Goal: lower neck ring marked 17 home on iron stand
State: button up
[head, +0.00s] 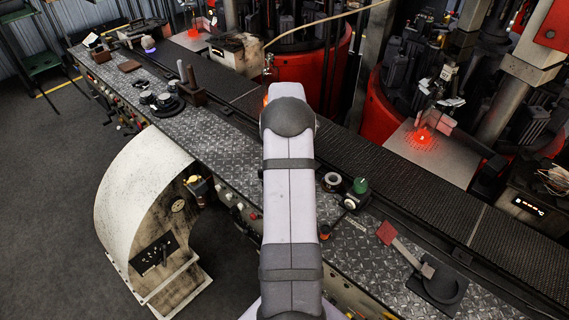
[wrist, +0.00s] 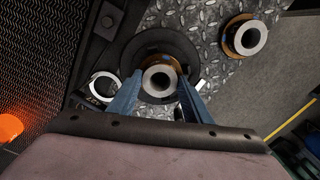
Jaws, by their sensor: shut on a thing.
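In the wrist view my gripper (wrist: 160,80) has its two blue fingers on either side of a neck ring (wrist: 160,68) and is shut on it. The ring has a grey metal top, a dark centre hole and a bronze-coloured edge. A dark round iron stand (wrist: 136,48) shows below and around the ring. I cannot tell whether the ring touches the stand or hangs just above it. No 17 can be read on the ring. In the head view my own arm hides my gripper, the held ring and the stand.
Another bronze-edged ring (wrist: 245,37) sits apart on the checker plate. A pale ring-shaped piece with dark digits (wrist: 101,87) lies close beside the left finger. A mesh conveyor (head: 400,190) runs behind the bench. A green-topped item (head: 360,186) and a red-handled tool (head: 387,233) lie right of my arm.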

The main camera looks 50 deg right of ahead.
jog(key=o, duration=1.4)
jog(key=shift+f, duration=0.1)
jog(key=shift+r+b, duration=1.35)
jog(key=shift+r, duration=2.45)
jog(key=shift+r, duration=0.15)
notch_tip(320, 180, up, 7)
jog(key=p, duration=0.7)
jog(key=shift+f, duration=0.2)
